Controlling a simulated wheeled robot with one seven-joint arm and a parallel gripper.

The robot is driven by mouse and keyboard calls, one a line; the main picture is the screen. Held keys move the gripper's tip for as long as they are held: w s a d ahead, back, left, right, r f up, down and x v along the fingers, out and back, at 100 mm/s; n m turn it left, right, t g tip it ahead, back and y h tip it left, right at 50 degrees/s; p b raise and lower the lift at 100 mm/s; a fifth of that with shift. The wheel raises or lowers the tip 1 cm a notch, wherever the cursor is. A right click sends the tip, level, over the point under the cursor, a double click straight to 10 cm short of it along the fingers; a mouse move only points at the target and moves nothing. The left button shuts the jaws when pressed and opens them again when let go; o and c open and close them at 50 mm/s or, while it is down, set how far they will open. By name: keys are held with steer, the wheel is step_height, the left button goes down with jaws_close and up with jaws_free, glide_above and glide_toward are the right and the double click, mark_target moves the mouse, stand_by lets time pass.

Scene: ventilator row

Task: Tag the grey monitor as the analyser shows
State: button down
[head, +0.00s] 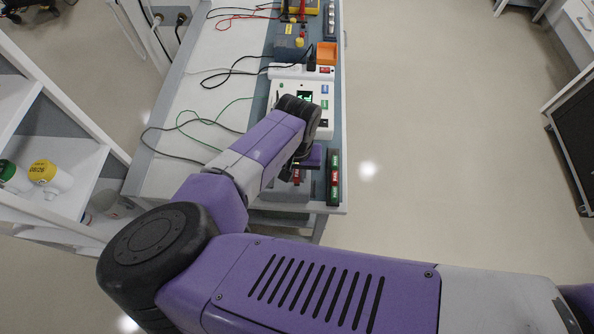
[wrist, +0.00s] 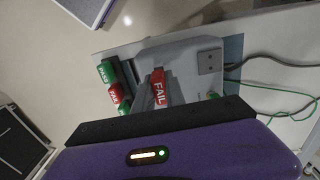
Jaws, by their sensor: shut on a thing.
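My gripper (wrist: 158,98) is shut on a red tag marked FAIL (wrist: 159,85). The tag is over or against the grey monitor (wrist: 190,50), a pale grey box with a socket on its top; I cannot tell whether they touch. In the head view the red tag (head: 297,175) shows just below my gripper (head: 299,168), above the grey monitor (head: 288,190) near the bench's front end. The white analyser (head: 318,118) stands behind, its dark screen (head: 305,96) showing a green mark, partly hidden by my arm and unreadable.
A dark rack (head: 333,190) with green and red tags stands at the bench's right edge, beside the monitor. Cables lie across the bench (head: 190,100). The floor at right is clear.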

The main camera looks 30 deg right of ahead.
mark_target(297, 172)
steer(key=shift+f, duration=0.95)
stand_by(0.6)
stand_by(0.4)
steer(key=c, duration=1.3)
jaws_free()
steer(key=shift+r+b, duration=0.75)
steer(key=shift+r, duration=3.2)
